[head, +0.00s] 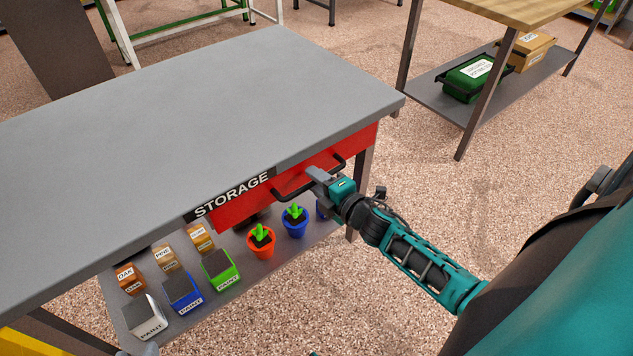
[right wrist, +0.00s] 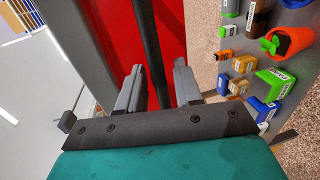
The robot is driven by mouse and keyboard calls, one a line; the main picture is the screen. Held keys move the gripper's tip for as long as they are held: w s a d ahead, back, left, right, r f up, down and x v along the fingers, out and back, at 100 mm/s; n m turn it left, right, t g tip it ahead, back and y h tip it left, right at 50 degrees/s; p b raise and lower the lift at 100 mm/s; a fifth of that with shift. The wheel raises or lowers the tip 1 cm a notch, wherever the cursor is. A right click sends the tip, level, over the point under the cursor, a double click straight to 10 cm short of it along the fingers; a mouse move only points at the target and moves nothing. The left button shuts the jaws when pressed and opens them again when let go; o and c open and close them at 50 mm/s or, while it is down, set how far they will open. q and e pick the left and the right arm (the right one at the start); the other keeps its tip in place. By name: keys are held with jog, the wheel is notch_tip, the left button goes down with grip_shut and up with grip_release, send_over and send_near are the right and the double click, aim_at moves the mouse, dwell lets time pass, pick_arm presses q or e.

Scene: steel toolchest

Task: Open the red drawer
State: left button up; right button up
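The red drawer (head: 362,146) sits under the grey top of the workbench and looks closed. Its front also shows in the right wrist view (right wrist: 106,35). A black bar handle (head: 287,194) runs along the drawer front. My right gripper (head: 316,176) is at the handle. In the right wrist view, its two grey fingers (right wrist: 158,82) stand apart, with the dark handle bar (right wrist: 148,40) passing between them. The bar is nearer the left finger; I cannot tell whether they touch.
The grey workbench top (head: 190,110) is bare. A black STORAGE label (head: 232,195) is on its front edge. The lower shelf holds paint cans (head: 183,292), wood boxes and potted plants (head: 261,241). Open floor (head: 440,190) lies to the right.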

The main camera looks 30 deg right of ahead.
jog(key=shift+w, duration=0.2)
grip_shut()
dwell(0.5)
